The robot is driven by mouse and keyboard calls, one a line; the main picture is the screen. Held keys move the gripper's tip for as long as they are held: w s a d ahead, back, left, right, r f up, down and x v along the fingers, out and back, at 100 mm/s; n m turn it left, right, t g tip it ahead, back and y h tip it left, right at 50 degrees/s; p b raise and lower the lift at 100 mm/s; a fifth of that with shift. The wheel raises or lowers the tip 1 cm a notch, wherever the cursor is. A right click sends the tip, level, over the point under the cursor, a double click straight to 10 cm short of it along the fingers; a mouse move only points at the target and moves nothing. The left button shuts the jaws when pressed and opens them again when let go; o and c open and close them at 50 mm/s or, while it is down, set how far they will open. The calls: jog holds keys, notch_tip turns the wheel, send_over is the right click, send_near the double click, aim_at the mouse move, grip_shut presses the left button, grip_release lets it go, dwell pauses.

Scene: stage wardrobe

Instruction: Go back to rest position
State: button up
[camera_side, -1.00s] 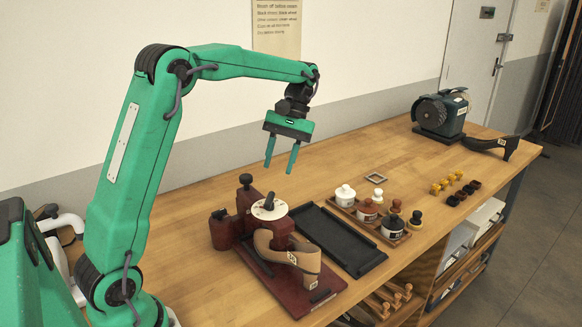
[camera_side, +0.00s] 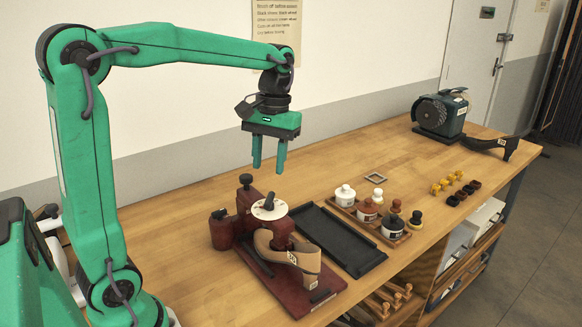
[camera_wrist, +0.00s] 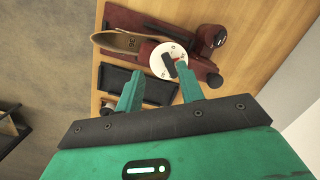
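My gripper (camera_side: 268,168) is open and empty. It hangs in the air above the bench, fingers pointing down, behind and above the dark red fixture (camera_side: 318,300). The fixture carries a white round dial (camera_side: 269,207) and holds a tan shoe-shaped piece (camera_side: 302,257) with a label. In the wrist view the two fingers (camera_wrist: 155,90) stand apart, with the dial (camera_wrist: 166,61) and the tan piece (camera_wrist: 130,41) showing beyond them. Nothing shows between the fingertips except the background.
A black tray (camera_side: 335,237) lies empty right of the fixture. A wooden caddy (camera_side: 374,223) holds several lidded jars. The bench's back middle is clear.

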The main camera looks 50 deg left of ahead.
jog(key=s+d+f+m+t, duration=0.1)
jog(key=s+d+m+t, duration=0.1)
jog(key=s, duration=0.4)
jog(key=s+d+f+m+t, duration=0.1)
jog(key=s+d+m+t, duration=0.2)
jog(key=s, duration=0.4)
jog(key=shift+d+f+m+t, duration=0.2)
jog(key=shift+d+m+t, duration=0.15)
jog(key=shift+m+t, duration=0.55)
